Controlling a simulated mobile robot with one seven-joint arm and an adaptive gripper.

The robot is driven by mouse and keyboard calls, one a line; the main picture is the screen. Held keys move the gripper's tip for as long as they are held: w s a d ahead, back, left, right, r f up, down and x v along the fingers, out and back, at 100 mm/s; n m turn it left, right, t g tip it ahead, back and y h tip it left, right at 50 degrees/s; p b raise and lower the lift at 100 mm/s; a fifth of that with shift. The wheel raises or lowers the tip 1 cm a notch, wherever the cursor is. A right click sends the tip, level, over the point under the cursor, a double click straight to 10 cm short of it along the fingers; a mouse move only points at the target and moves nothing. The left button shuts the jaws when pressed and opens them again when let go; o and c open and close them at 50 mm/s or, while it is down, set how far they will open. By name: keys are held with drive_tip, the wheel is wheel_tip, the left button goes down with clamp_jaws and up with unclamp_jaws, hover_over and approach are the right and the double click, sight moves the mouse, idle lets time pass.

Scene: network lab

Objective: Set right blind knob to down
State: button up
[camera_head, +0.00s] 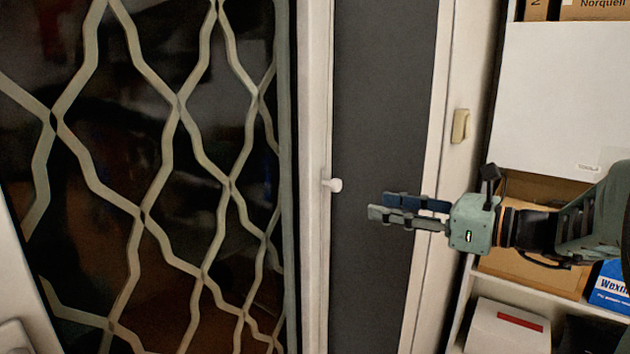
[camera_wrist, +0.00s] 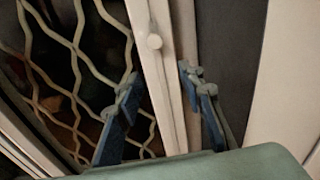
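A small white round knob (camera_head: 334,185) sticks out from the pale vertical frame strip (camera_head: 315,120) between the lattice window and a dark grey panel. It also shows in the wrist view (camera_wrist: 155,41), near the top middle. My gripper (camera_head: 378,206) comes in from the right, a little to the right of the knob and slightly lower in the head view. In the wrist view my gripper's two fingers (camera_wrist: 160,80) stand wide apart with nothing between them but the frame strip behind. The knob appears just beyond the fingertips, apart from them.
A pale diamond lattice (camera_head: 180,110) covers dark glass on the left. A dark grey panel (camera_head: 382,90) stands behind my gripper. A beige wall fitting (camera_head: 460,125) is to its right. Shelves with a brown box (camera_head: 525,267) and a white box (camera_head: 508,330) fill the right side.

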sight(339, 185)
drive_tip(key=shift+m+y, duration=0.4)
drive_tip(key=shift+y, duration=0.1)
drive_tip(key=x, duration=0.4)
drive_tip(key=r+p+x, duration=0.1)
drive_tip(key=x, duration=0.3)
drive_tip(key=r+p+x, duration=0.1)
drive_tip(key=x, duration=0.2)
drive_tip(key=shift+w+a+r, duration=0.1)
drive_tip(key=shift+w+a, duration=0.05)
drive_tip(key=shift+a, duration=0.25)
clamp_jaws()
